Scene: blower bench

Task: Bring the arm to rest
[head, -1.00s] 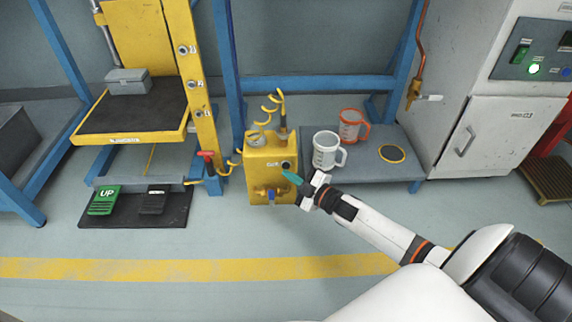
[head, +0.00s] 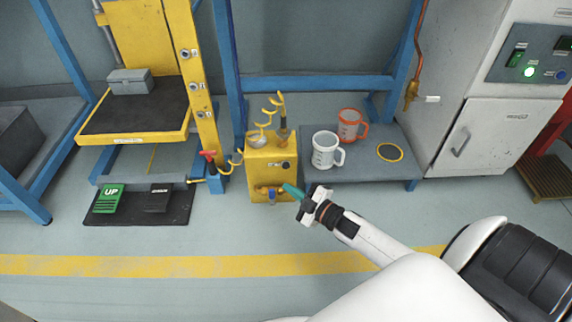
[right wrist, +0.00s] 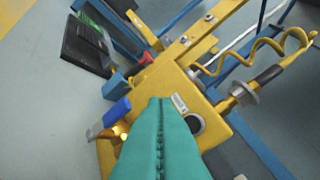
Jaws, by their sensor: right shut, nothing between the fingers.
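My right gripper (head: 291,190) has teal fingers and is shut and empty. In the head view it is at the front of the yellow blower box (head: 270,165), near its lower right edge. In the right wrist view the closed teal fingers (right wrist: 161,105) point at the box (right wrist: 150,85), beside a blue-handled valve (right wrist: 110,118) on a brass fitting. I cannot tell whether the fingertips touch the box. My left gripper is not in view.
A low grey bench (head: 360,172) with a white mug (head: 325,150) and an orange mug (head: 351,125) stands right of the box. A yellow lift (head: 130,140) and a green UP pedal (head: 107,198) are left. The floor in front is clear.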

